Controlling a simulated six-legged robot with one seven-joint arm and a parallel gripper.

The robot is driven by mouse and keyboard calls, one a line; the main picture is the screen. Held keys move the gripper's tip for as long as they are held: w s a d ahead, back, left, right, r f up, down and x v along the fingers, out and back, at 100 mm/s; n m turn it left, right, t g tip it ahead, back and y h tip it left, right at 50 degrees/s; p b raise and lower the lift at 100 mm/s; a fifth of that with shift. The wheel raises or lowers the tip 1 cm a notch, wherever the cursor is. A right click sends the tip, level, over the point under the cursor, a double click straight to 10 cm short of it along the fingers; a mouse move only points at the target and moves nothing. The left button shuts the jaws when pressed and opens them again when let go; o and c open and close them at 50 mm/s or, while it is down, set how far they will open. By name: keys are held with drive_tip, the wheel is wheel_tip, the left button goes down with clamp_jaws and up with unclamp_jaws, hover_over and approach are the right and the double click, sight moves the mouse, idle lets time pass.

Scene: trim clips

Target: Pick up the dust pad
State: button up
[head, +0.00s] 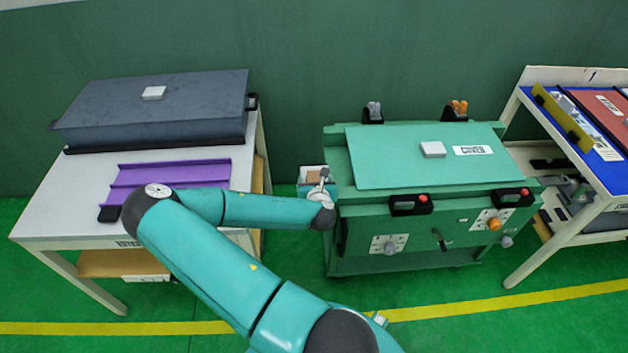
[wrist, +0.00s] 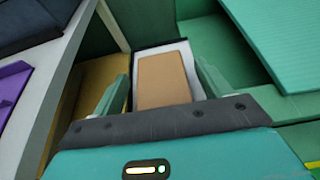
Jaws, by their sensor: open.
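A tan, block-shaped pad, which I take to be the dust pad (wrist: 163,80), lies in a shallow white-lined tray (wrist: 179,50) in the wrist view. In the head view the pad (head: 313,177) is small and partly hidden by my arm's end, at the left side of the green cabinet. My gripper (wrist: 161,72) is open and empty, with one finger on each side of the pad in the picture. The pad's near end is hidden behind the gripper's dark palm. I cannot tell how far the fingers are above the pad. My gripper also shows in the head view (head: 323,183).
The green cabinet (head: 370,235) stands right of the tray, with a lid bearing a pale block (head: 433,149). A white table (head: 60,210) with a grey box (head: 150,115) and purple tray (head: 180,172) stands left. Another bench (head: 530,105) is at far right.

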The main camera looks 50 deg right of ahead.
drive_tip(key=shift+s+d, duration=0.1)
drive_tip(key=shift+d, duration=0.05)
drive_tip(key=c, duration=1.1)
drive_tip(key=shift+o, duration=0.2)
